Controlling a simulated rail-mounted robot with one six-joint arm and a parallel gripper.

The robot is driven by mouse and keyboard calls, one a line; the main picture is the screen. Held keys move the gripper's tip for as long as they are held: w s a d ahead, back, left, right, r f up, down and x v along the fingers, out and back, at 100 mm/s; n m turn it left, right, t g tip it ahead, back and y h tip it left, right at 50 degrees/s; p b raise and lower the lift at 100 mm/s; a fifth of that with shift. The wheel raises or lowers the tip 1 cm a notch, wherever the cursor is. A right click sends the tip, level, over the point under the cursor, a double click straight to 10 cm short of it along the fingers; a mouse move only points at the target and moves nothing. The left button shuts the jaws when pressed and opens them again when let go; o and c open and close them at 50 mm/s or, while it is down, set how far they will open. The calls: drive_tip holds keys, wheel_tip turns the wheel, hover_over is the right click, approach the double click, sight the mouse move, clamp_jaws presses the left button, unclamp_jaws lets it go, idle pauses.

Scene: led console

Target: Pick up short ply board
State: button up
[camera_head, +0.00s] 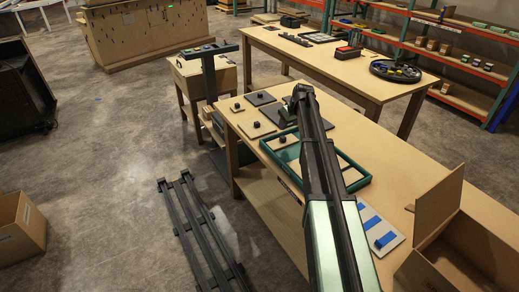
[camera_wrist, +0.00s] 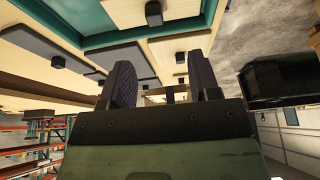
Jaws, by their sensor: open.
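Two small ply boards with black knobs lie flat on the near workbench in the head view: one farther back (camera_head: 236,108) and one nearer the green tray (camera_head: 250,133). I cannot tell for sure which is the short one. A ply board with a black knob also shows in the wrist view (camera_wrist: 200,46), beyond my fingers. My gripper (camera_wrist: 162,88) is open, its two dark padded fingers apart. A small light piece shows behind the gap, partly hidden by my gripper body. In the head view my arm reaches over the bench, right of the boards, its fingertips not clear.
A green-rimmed tray (camera_head: 367,181) holds pale boards. Dark panels (camera_head: 262,98) lie beside the ply boards. A white panel with blue strips (camera_head: 379,227) and an open cardboard box (camera_head: 440,214) stand at the right. A dark post stand (camera_head: 210,77) rises at the bench's left end.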

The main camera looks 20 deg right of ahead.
drive_tip(key=b, duration=0.5)
hover_over(283, 137)
drive_tip(key=s, duration=0.2)
drive_tip(key=f, duration=0.5)
drive_tip(key=shift+s+d+f, duration=0.2)
drive_tip(key=shift+d+f, duration=0.05)
drive_tip(key=shift+f, duration=0.1)
drive_tip(key=shift+w+b, duration=0.15)
drive_tip(key=shift+b, duration=0.15)
drive_tip(key=b+x, duration=0.4)
drive_tip(key=x, duration=0.1)
drive_tip(key=shift+f+b, duration=0.15)
drive_tip(key=shift+b, duration=0.25)
drive_tip(key=shift+r, duration=0.25)
drive_tip(key=c, duration=1)
drive_tip(key=shift+r+p, duration=0.1)
drive_tip(key=shift+p, duration=0.25)
drive_tip(key=shift+c, duration=0.2)
